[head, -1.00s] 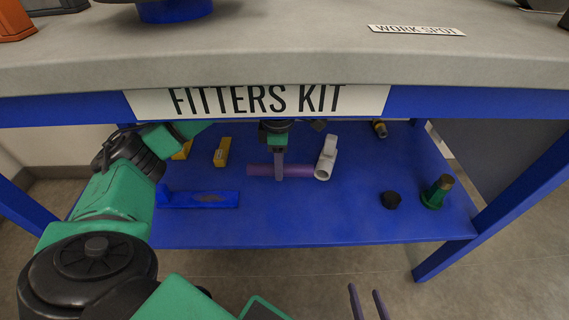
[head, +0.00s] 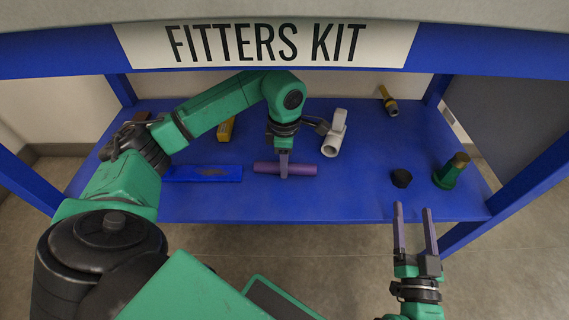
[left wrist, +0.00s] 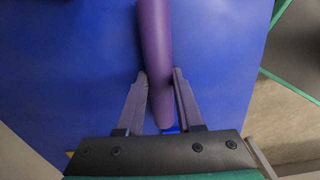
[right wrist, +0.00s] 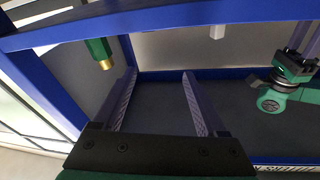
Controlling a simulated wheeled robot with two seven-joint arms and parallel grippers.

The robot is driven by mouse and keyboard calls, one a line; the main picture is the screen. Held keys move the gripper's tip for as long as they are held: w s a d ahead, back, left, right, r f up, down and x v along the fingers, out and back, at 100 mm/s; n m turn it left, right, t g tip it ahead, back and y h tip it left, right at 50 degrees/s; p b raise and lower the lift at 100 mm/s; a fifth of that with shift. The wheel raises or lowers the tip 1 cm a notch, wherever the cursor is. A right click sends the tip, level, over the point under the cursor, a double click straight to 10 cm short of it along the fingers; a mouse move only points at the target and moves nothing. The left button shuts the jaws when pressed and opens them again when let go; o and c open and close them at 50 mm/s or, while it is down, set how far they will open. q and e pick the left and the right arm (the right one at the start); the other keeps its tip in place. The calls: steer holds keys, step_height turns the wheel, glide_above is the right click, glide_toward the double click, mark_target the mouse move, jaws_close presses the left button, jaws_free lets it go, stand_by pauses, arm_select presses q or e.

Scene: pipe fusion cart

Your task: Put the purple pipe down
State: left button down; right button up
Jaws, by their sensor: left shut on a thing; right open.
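The purple pipe (head: 305,169) is level, at or just above the blue lower shelf (head: 330,200); I cannot tell whether it touches. My left gripper (head: 284,174) reaches down from above and is shut around the pipe near its middle. In the left wrist view the two fingers (left wrist: 161,74) stand on either side of the pipe (left wrist: 154,30). My right gripper (head: 412,207) is open and empty in front of the shelf's front right part.
A white fitting (head: 334,143) stands close to the pipe's right end. A blue tray-like piece (head: 205,174) lies to the left, with a yellow block (head: 227,130) behind. A black cap (head: 401,178) and green fitting (head: 449,172) sit at right. The shelf's front middle is clear.

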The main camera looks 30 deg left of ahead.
arm_select(q)
steer(key=shift+f, duration=0.1)
arm_select(e)
steer(key=shift+r, duration=0.3)
arm_select(q)
steer(key=c, duration=0.7)
jaws_free()
steer(key=shift+o, duration=0.8)
arm_select(e)
steer(key=shift+w+r, duration=0.2)
steer(key=shift+r, duration=0.1)
arm_select(q)
steer(key=shift+r, duration=0.2)
